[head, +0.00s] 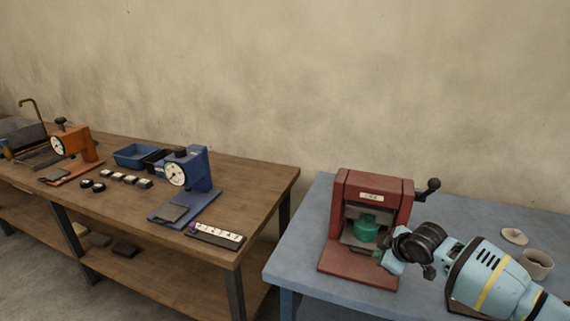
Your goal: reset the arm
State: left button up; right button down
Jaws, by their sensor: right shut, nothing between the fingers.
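My right arm comes in from the lower right in the head view, light blue with a yellow band and a black wrist. My right gripper (388,261) is at the front right of the red sheet-roll machine (373,187), close to its opening. Its fingers are small and partly hidden; it is shut with nothing held. A green round piece (366,228) sits inside the machine's opening, just behind the gripper. I cannot tell whether the gripper touches the machine. My left gripper is not in view.
The red machine stands on a blue table (308,240), with a crank (430,189) on its right. A cup (537,264) and a pale lid (514,236) lie at the right. A wooden table (262,180) holds a blue gauge (187,181), an orange gauge (78,150) and a blue tray (134,155).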

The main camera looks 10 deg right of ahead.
jog(key=s+a+f, duration=0.2)
jog(key=a+f, duration=0.1)
jog(key=s+a+f+y, duration=0.1)
jog(key=s+a+f, duration=0.1)
jog(key=a+f, duration=0.1)
jog(key=s+a+f+y, duration=0.1)
jog(key=s+a+f, duration=0.1)
jog(key=a+f, duration=0.1)
jog(key=shift+s+a, duration=0.1)
jog(key=shift+a, duration=0.25)
jog(key=s+a+f+m+t, duration=0.1)
jog(key=s+a+f+m, duration=0.25)
jog(key=s, duration=0.55)
jog(key=s+a+f+m, duration=0.2)
jog(key=s+a+f, duration=0.3)
jog(key=s, duration=0.5)
jog(key=s+d+f+m+h, duration=0.1)
jog(key=s+d+m, duration=0.1)
jog(key=s, duration=0.8)
jog(key=shift+s+f+t, duration=0.3)
jog(key=shift+s+f, duration=0.05)
jog(key=shift+s, duration=0.05)
jog(key=shift+s+d+m, duration=0.1)
jog(key=shift+d+m, duration=0.05)
jog(key=shift+m, duration=0.2)
